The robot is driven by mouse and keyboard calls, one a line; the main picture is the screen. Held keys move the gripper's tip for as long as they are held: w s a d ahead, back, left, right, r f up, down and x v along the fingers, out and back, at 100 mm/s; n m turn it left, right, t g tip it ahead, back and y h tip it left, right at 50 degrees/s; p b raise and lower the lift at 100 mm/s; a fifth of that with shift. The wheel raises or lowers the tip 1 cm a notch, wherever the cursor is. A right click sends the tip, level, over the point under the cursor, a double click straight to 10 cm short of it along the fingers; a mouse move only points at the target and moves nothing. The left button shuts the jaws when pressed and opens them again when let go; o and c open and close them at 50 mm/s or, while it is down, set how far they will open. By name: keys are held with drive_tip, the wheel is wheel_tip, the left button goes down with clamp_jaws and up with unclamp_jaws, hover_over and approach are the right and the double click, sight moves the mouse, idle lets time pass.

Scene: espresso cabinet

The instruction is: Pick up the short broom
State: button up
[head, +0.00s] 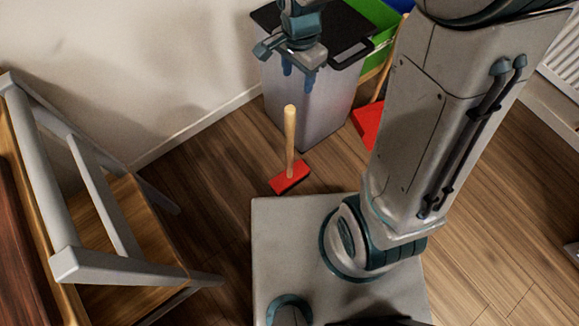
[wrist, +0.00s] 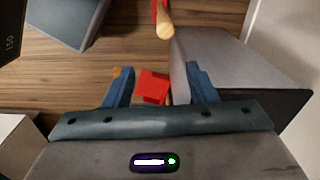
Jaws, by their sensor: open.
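The short broom has a wooden handle (head: 290,135) standing upright from a red head (head: 290,178) on the floor, in front of the bin. In the wrist view its handle (wrist: 164,30) shows end-on, above and beyond the fingertips, with a bit of red behind it. My gripper (head: 298,78) is open, pointing down, above the handle top in the head view. Its two blue fingers also show in the wrist view (wrist: 162,75), with no handle between them. Nothing is held.
A grey bin (head: 318,105) with a dark lid stands right behind the broom. Another broom with a red head (head: 367,124) leans to its right, partly hidden by my arm. A wooden chair (head: 100,215) stands at the left. Floor (head: 205,170) between chair and broom is clear.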

drive_tip(key=m+b, duration=0.1)
drive_tip(key=b, duration=0.1)
hover_over(290, 107)
wheel_tip(290, 107, down, 5)
drive_tip(key=shift+f, duration=0.15)
wheel_tip(290, 107, down, 8)
drive_tip(key=b, duration=0.2)
drive_tip(key=shift+b, duration=0.3)
drive_tip(key=f+b, duration=0.1)
drive_tip(key=f, duration=0.1)
drive_tip(key=f+b, duration=0.1)
drive_tip(key=f, duration=0.2)
drive_tip(key=shift+s+f+b, duration=0.25)
drive_tip(key=shift+f+b, duration=0.05)
drive_tip(key=shift+b, duration=0.1)
clamp_jaws()
drive_tip(key=shift+r, duration=0.1)
